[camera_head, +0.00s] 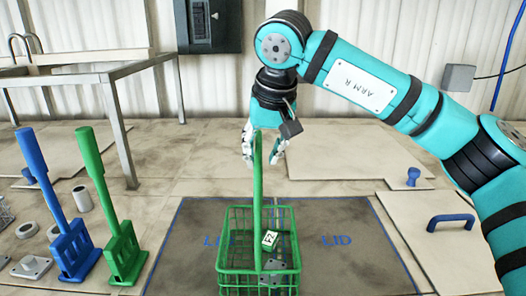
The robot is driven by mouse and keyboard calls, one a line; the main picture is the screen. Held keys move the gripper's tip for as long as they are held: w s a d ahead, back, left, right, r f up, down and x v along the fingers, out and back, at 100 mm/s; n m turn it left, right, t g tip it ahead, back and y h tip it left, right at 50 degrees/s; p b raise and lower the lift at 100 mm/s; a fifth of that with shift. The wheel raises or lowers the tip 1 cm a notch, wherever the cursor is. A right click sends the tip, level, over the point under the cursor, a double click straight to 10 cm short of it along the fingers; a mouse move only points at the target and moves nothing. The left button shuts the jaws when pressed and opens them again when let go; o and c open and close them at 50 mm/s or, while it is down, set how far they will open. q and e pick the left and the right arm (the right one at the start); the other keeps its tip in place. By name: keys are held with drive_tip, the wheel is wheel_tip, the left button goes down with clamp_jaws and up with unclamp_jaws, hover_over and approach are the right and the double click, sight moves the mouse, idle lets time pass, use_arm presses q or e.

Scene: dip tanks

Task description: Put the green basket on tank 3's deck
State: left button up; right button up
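The green basket (230,266) is a wire basket with a tall green handle (257,195), upright at the lower middle. It appears to stand on a dark grey panel (345,262) with blue lettering that includes "LID". A small green and white tag block (269,240) and a grey metal piece (272,266) show at the basket. My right gripper (262,152) points down at the top of the handle, its fingers on either side and apart, with a gap visible at the right finger. My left gripper is not in view. No marking for tank 3 is readable.
A green paddle tool (104,195) and a blue one (52,205) stand at the left, near a metal frame table (117,130). Pale lids carry a blue knob (412,176) and a blue handle (450,219) at the right. Pale floor lies behind the panel.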

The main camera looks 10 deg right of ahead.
drive_tip(key=b+v, duration=0.1)
drive_tip(key=v, duration=1.1)
drive_tip(key=shift+w, duration=0.1)
